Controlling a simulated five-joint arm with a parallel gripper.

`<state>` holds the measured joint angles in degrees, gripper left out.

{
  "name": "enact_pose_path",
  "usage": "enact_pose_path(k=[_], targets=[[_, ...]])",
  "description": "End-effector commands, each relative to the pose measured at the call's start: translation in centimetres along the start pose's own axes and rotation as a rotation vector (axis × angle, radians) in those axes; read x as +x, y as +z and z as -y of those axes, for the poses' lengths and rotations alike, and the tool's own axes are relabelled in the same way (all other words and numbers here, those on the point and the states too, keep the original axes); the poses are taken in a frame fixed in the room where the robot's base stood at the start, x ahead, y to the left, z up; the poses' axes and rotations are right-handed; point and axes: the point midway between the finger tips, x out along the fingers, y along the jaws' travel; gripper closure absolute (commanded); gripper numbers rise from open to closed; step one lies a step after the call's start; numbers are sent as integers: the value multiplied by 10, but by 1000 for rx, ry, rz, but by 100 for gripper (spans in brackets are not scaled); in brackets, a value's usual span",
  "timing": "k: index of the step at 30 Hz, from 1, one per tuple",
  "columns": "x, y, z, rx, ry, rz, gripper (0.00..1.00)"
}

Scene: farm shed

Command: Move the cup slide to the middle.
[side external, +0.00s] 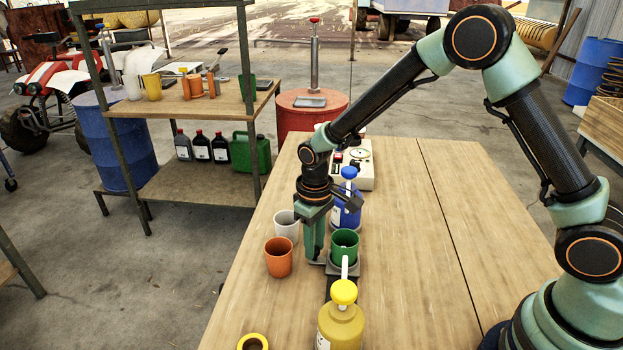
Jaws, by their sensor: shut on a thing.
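The cup slide (354,271) is a small grey carriage on the wooden table, with a green cup (345,248) upright on it. It sits between a blue pump bottle (346,215) behind and a yellow pump bottle (341,325) in front, nearer the yellow one. The yellow bottle's white spout partly covers the slide. A dark track shows in part below the slide. My gripper (315,257) points down at the slide's left side and is shut on it, low by the table. The exact contact is hard to see.
A white cup (287,226) and an orange cup (278,257) stand close to the left of my gripper. A yellow ring-shaped item (253,342) is at the front left. A pale device (353,164) stands at the back. The table's right half (440,240) is clear.

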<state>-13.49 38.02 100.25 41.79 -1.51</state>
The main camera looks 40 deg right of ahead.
Motion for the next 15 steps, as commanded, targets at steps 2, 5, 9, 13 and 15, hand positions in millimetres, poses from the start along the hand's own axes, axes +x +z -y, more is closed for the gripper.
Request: enact_pose_path(k=[2, 5, 9, 13, 15], targets=[[0, 2, 4, -1, 0, -1, 100], [-1, 5, 9, -1, 0, -1, 100], [-1, 8, 16, -1, 0, -1, 100], [0, 12, 22, -2, 0, 0, 100], [0, 14, 25, -2, 0, 0, 100]])
